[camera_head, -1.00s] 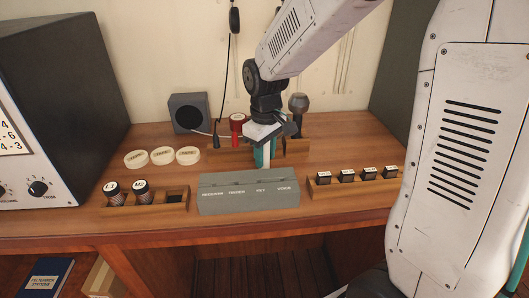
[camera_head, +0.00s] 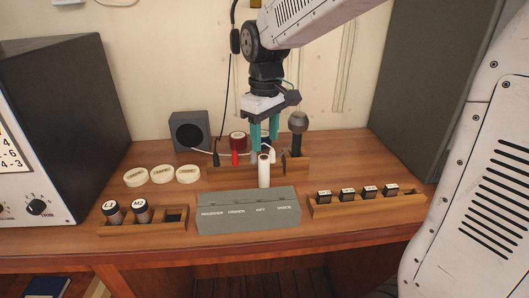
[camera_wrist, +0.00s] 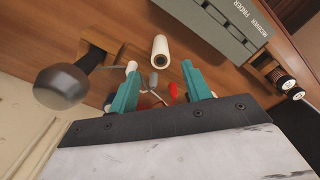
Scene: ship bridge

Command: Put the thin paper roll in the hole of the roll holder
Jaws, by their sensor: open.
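A thin white paper roll (camera_head: 264,171) stands upright just behind the grey labelled box, with a dark hole in its top. The roll also shows in the wrist view (camera_wrist: 160,47), just beyond the fingertips and apart from the box. My gripper (camera_head: 265,145) has its teal fingers apart and empty, above and slightly behind the roll. The fingers also show in the wrist view (camera_wrist: 160,80). I cannot tell for sure which thing is the roll holder. A wooden rack (camera_head: 288,180) behind the roll is partly hidden by the roll and gripper.
The grey box (camera_head: 248,213) stands at the front. A left tray (camera_head: 125,227) holds two dark labelled cylinders beside a dark empty slot. A right tray (camera_head: 375,205) holds small black blocks. White discs (camera_head: 162,174), a speaker (camera_head: 190,135), red plug (camera_head: 236,158) and dark round-headed object (camera_head: 298,122) stand nearby.

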